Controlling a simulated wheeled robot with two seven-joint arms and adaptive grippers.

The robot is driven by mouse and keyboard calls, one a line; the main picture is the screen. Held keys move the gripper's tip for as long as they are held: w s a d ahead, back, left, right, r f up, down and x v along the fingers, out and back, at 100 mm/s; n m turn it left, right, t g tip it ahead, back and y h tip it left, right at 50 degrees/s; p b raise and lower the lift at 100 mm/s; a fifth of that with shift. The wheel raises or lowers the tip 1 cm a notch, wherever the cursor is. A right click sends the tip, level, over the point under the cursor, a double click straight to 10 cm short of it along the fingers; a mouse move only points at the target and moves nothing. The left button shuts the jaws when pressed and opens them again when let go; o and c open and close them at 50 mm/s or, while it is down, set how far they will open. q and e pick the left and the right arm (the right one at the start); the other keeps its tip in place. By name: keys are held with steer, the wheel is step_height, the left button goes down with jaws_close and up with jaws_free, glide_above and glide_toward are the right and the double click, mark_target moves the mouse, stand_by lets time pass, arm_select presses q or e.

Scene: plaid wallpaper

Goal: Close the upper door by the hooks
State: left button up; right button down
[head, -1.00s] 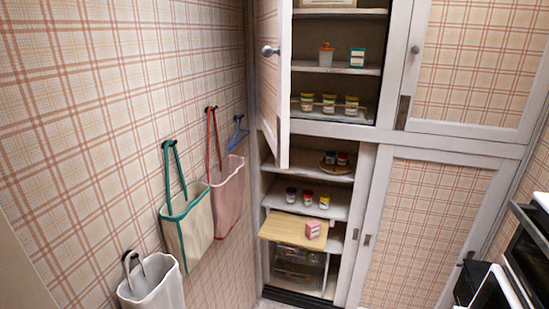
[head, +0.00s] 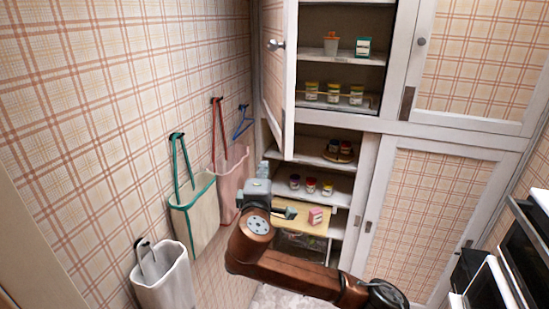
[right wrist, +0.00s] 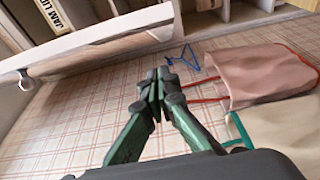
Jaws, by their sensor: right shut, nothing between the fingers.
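The upper door (head: 274,75) is open, swung out beside the hooks on the left wall, with a round metal knob (head: 275,45) on its face. Its cabinet interior is exposed. The hooks hold a white bag (head: 165,280), a green-trimmed bag (head: 200,218), a pink bag (head: 232,180) and a blue hanger (head: 243,120). My right gripper (head: 263,168) is below the door's lower edge, near the pink bag, apart from the knob. In the right wrist view its fingers (right wrist: 158,78) are together and empty, with the hanger and pink bag beyond. My left gripper is out of view.
The open lower cabinet holds jars on shelves and a pink box (head: 318,216) on a wooden board. Jars also stand on the upper shelves (head: 334,92). The right-hand doors (head: 475,60) are shut. An oven (head: 525,240) stands at the right edge.

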steer(key=w+d+p, duration=0.4)
steer(key=w, duration=0.6)
steer(key=shift+w+d, duration=0.2)
steer(key=shift+d, duration=0.1)
steer(key=shift+a, duration=0.1)
